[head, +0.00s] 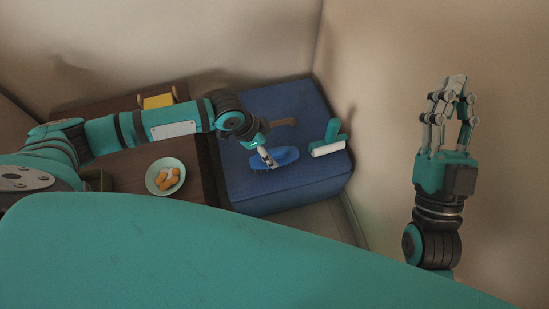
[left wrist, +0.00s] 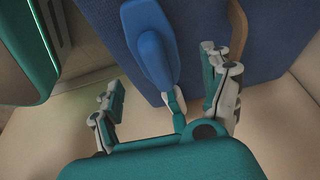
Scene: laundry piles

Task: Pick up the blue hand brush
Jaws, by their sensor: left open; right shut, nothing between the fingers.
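The blue hand brush (head: 279,159) lies on top of a blue padded block (head: 240,180), bristles showing along its lower edge. In the left wrist view the brush (left wrist: 152,45) lies ahead of my open fingers, its near end by the middle finger. My left gripper (head: 267,158) is over the brush from above and hides part of it in the head view. It also shows in the left wrist view (left wrist: 170,95), fingers spread and empty; I cannot tell whether a finger touches the brush. My right gripper (head: 457,93) is shut and empty, raised at the right, far from the brush.
Left are a bowl of orange items (head: 165,177) and a yellow object (head: 158,100) on brown wood. Walls stand close behind and right.

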